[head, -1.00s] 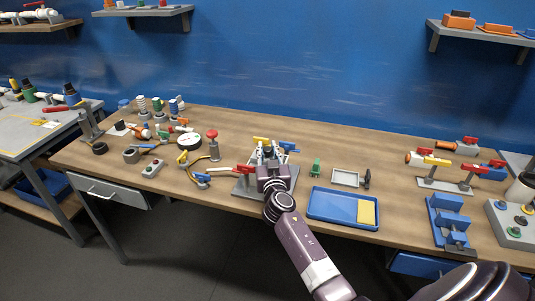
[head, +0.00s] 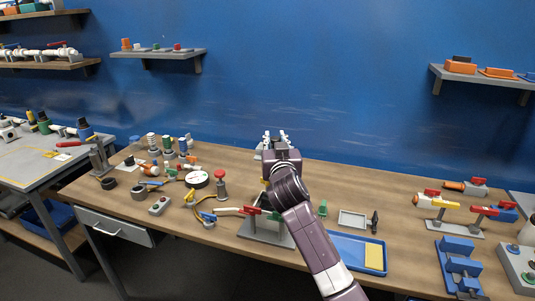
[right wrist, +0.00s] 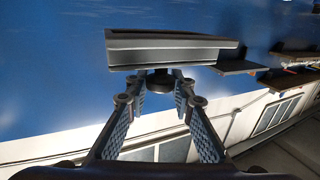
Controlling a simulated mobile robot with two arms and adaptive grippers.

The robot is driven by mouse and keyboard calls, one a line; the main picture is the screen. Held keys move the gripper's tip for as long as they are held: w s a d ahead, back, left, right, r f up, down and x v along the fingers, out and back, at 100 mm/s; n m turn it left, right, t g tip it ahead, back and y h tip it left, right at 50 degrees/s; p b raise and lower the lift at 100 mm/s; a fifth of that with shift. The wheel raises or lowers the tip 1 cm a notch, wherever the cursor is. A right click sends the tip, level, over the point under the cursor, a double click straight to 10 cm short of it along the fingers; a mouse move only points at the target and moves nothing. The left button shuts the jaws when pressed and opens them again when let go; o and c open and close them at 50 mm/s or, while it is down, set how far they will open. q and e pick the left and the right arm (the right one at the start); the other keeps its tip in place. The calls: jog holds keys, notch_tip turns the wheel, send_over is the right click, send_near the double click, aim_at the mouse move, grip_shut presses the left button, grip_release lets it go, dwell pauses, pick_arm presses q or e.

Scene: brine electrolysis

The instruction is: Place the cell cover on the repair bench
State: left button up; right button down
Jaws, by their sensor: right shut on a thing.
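My right gripper (head: 275,138) is raised above the wooden bench against the blue wall. In the right wrist view, its fingers (right wrist: 157,88) are shut on the dark round knob of the cell cover (right wrist: 172,48), a grey slab with a stepped edge. The cover is clear of any surface there. In the head view the gripper and wrist mostly hide the cover. My left gripper is not in view.
A blue tray (head: 345,265) with a yellow pad lies right of my arm. Valves, a gauge (head: 197,179) and a red-knobbed post (head: 221,185) crowd the left. A blue vise (head: 460,265) stands right. A grey table (head: 40,165) stands far left. The bench's back middle-right is fairly clear.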

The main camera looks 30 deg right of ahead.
jog(key=shift+r, duration=0.55)
jog(key=s+a+f+n+t+y, duration=0.1)
jog(key=s+a+f+n+y, duration=0.15)
jog(key=s+a+f, duration=0.45)
jog(key=s+a+f+n+t+y, duration=0.1)
jog(key=s+a+f+y, duration=0.3)
jog(key=a, duration=0.4)
jog(key=s+a+n+y, duration=0.1)
jog(key=s+a, duration=0.3)
jog(key=s, duration=0.2)
jog(key=s+a+f+n, duration=0.1)
jog(key=s+a, duration=0.4)
jog(key=s, duration=0.2)
jog(key=shift+s+f+y, duration=0.15)
jog(key=shift+s+y, duration=0.15)
jog(key=shift+y, duration=0.05)
